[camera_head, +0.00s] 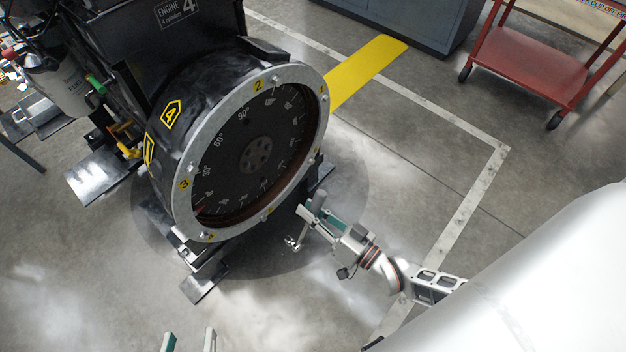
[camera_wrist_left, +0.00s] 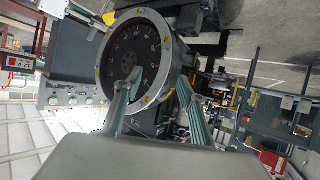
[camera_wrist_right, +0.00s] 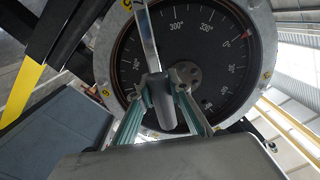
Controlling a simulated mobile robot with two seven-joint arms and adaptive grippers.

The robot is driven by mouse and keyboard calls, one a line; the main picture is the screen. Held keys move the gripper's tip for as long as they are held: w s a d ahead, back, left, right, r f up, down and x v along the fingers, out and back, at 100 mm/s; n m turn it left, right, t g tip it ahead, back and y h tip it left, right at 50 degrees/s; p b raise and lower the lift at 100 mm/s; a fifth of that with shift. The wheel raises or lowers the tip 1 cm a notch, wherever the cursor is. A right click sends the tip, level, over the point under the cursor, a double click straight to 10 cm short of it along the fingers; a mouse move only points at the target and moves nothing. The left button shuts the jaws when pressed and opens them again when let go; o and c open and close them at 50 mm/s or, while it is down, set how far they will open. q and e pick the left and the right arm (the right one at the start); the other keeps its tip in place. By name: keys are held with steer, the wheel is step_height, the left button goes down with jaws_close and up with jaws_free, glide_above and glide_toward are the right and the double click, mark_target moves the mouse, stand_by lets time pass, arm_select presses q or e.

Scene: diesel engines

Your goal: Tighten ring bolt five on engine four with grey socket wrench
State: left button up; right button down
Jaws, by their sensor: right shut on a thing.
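Engine four (camera_head: 110,50) has a light ring (camera_head: 316,125) around its dark dial, with numbered yellow labels and bolts. In the head view the label at the ring's lower edge (camera_head: 270,210) is too small to read. In the right wrist view label 5 (camera_wrist_right: 127,4) sits at the top edge. My right gripper (camera_head: 314,212) is shut on the grey socket wrench (camera_wrist_right: 150,40), in front of the ring's lower right side; the socket end (camera_head: 293,242) hangs below, apart from the ring. My left gripper (camera_head: 189,340) is open and empty at the bottom; its fingers also show in the left wrist view (camera_wrist_left: 158,85).
A red cart (camera_head: 535,65) and a blue-grey cabinet (camera_head: 410,20) stand at the back right. A yellow floor strip (camera_head: 370,70) runs behind the ring. The engine's metal feet (camera_head: 205,280) stick out at floor level. The floor in front is clear.

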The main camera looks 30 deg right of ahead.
arm_select(q)
steer(key=shift+w+d+r+n+b, duration=0.2)
steer(key=shift+w+d+n+b, duration=0.15)
steer(key=shift+b, duration=0.25)
arm_select(e)
steer(key=x, duration=0.7)
arm_select(q)
steer(key=shift+s, duration=0.1)
arm_select(e)
steer(key=shift+w+r, duration=0.15)
steer(key=shift+w, duration=0.05)
arm_select(q)
steer(key=shift+s+f, duration=0.1)
steer(key=shift+f, duration=0.1)
arm_select(e)
steer(key=shift+w+a, duration=0.15)
steer(key=shift+w, duration=0.2)
arm_select(q)
steer(key=shift+s+d, duration=0.1)
steer(key=shift+d, duration=0.1)
arm_select(e)
steer(key=shift+w+a, duration=0.2)
steer(key=shift+w, duration=0.45)
arm_select(q)
steer(key=shift+a, duration=0.1)
arm_select(e)
steer(key=shift+w, duration=0.1)
stand_by(0.5)
